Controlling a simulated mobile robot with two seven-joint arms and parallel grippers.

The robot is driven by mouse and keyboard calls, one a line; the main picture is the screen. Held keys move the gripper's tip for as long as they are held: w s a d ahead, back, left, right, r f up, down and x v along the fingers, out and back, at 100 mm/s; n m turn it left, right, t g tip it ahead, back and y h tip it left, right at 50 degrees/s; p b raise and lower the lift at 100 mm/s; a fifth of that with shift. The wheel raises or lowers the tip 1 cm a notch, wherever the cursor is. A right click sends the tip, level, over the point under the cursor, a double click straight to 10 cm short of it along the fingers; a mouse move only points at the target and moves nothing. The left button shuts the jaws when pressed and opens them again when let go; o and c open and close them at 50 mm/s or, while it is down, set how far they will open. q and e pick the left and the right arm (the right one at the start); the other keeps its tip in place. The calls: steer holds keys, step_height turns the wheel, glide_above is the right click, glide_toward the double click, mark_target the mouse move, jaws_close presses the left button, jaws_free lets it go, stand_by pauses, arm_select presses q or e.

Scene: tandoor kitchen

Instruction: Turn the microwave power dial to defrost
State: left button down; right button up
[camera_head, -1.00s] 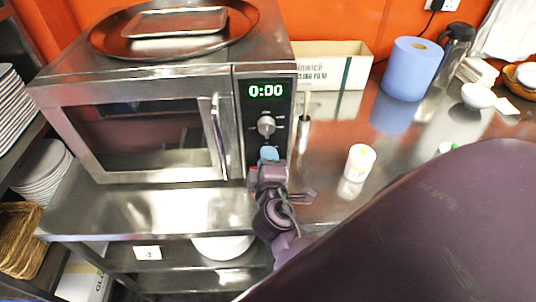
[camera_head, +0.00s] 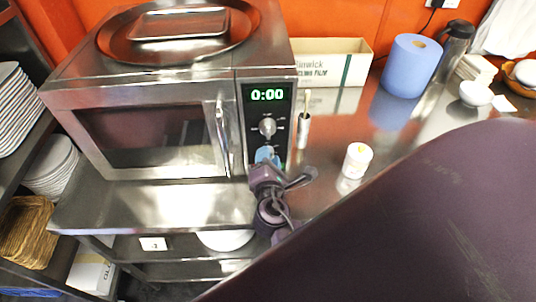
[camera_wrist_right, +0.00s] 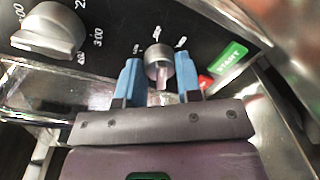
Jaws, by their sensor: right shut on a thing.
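The steel microwave (camera_head: 150,140) stands on the counter, its green display (camera_head: 269,95) reading 0:00. A larger grey dial with time marks (camera_head: 267,127) sits below the display; it also shows in the right wrist view (camera_wrist_right: 50,30). My right gripper (camera_head: 267,154) is at the panel below that dial. In the right wrist view its blue fingers (camera_wrist_right: 159,77) are shut on a smaller grey dial (camera_wrist_right: 159,56), one on each side. Small labels around this dial are too blurred to read. A green START button (camera_wrist_right: 231,58) is beside it. My left gripper is not in view.
A round tray (camera_head: 110,40) holding a smaller tray is on the microwave. To its right are a cling film box (camera_head: 338,66), a blue paper roll (camera_head: 411,66) and a white container (camera_head: 357,161). My arm covers the lower right.

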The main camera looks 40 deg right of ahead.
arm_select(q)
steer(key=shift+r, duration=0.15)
arm_select(e)
steer(key=shift+n, duration=0.6)
steer(key=o, duration=0.9)
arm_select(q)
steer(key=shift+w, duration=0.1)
arm_select(e)
steer(key=shift+o, duration=0.2)
arm_select(q)
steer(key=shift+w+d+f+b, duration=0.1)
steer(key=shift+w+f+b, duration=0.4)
steer(key=shift+b, duration=0.8)
arm_select(e)
steer(key=v, duration=1)
steer(key=shift+s+a, duration=0.25)
steer(key=shift+s, duration=0.05)
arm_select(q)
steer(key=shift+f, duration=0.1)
